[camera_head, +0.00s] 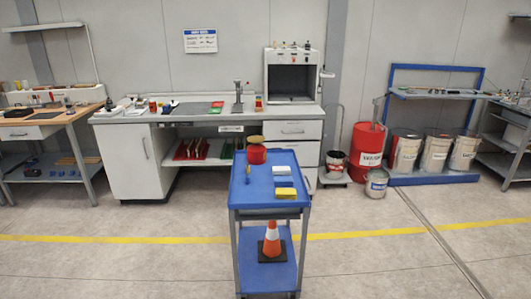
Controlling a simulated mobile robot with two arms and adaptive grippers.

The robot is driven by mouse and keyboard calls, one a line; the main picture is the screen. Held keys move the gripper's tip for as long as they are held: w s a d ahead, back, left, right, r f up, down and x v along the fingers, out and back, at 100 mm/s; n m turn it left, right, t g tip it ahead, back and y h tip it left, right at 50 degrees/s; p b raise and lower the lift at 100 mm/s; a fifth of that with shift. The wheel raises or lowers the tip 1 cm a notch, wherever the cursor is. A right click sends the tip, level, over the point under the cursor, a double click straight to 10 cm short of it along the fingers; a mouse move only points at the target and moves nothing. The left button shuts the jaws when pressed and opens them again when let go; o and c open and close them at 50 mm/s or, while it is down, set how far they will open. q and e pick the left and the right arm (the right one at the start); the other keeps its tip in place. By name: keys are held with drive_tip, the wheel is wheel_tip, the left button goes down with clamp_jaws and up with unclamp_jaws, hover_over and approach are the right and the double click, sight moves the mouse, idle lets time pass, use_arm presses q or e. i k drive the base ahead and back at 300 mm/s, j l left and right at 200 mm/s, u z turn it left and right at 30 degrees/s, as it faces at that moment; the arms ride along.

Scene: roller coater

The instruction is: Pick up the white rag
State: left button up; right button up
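A blue cart (258,203) stands in front of me in the middle of the floor. A small white item (283,170), which looks like the white rag, lies on its top near the right edge. It is too small to make out its folds. A yellow item (286,193) with a dark lower edge lies nearer to me on the same top. Neither of my grippers is in view.
A red can (256,154) stands at the cart's far end. An orange cone (272,240) is on its lower shelf. A workbench (205,117) stands behind the cart. A red drum (366,150) and a bucket (376,183) are right of it. The floor beside the cart is clear.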

sight(277, 170)
drive_tip(key=i+l+u, duration=0.15)
drive_tip(key=i+u, duration=0.25)
drive_tip(key=i, duration=0.9)
